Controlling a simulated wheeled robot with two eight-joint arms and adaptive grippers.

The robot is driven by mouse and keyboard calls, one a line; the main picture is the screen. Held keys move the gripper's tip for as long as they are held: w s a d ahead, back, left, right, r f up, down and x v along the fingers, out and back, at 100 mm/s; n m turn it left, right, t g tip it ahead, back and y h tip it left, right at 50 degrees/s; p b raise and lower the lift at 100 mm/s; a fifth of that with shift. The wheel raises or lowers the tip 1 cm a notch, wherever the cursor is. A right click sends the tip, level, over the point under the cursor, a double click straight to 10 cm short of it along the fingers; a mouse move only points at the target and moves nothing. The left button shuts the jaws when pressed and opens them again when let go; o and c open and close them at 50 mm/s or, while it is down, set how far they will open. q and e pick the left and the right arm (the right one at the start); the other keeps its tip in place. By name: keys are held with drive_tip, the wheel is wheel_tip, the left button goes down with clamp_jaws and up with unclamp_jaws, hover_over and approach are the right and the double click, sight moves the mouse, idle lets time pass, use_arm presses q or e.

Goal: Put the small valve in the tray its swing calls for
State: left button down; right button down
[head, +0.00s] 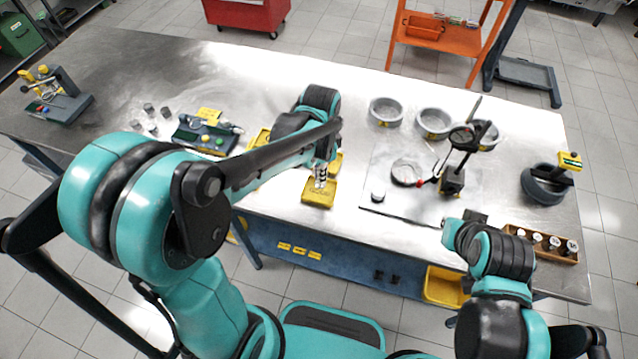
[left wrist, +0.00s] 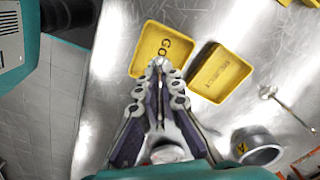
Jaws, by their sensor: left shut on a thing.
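My left gripper (head: 320,178) is shut, at the near yellow tray (head: 319,194). In the left wrist view, its fingertips (left wrist: 159,63) meet at this tray's edge (left wrist: 135,68), whose label begins "GO". A thin piece, taken to be the small valve, is between the fingers, mostly hidden. A second yellow tray, marked REJECT (left wrist: 235,85), lies beside it; in the head view it is partly behind the gripper (head: 337,161). Another yellow tray (head: 256,142) is farther left, partly behind my arm. My right gripper (head: 475,216) is by the table's right side, its fingers unclear.
A dark fixture (head: 205,138) stands left of the trays, with several small grey cylinders (head: 148,107) beyond. Several metal rings (head: 386,111) and a dial stand (head: 453,180) are to the right. A rod with a round end (left wrist: 268,92) lies past the REJECT tray.

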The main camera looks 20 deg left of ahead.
use_arm(q)
wheel_tip(320, 180, down, 4)
drive_tip(key=shift+a+f+b, duration=0.1)
drive_tip(key=shift+f+b, duration=0.05)
drive_tip(key=shift+b, duration=0.65)
drive_tip(key=c, duration=2.1)
unclamp_jaws()
drive_tip(key=shift+f, duration=0.1)
drive_tip(key=o, duration=0.4)
drive_tip(key=shift+r, duration=0.2)
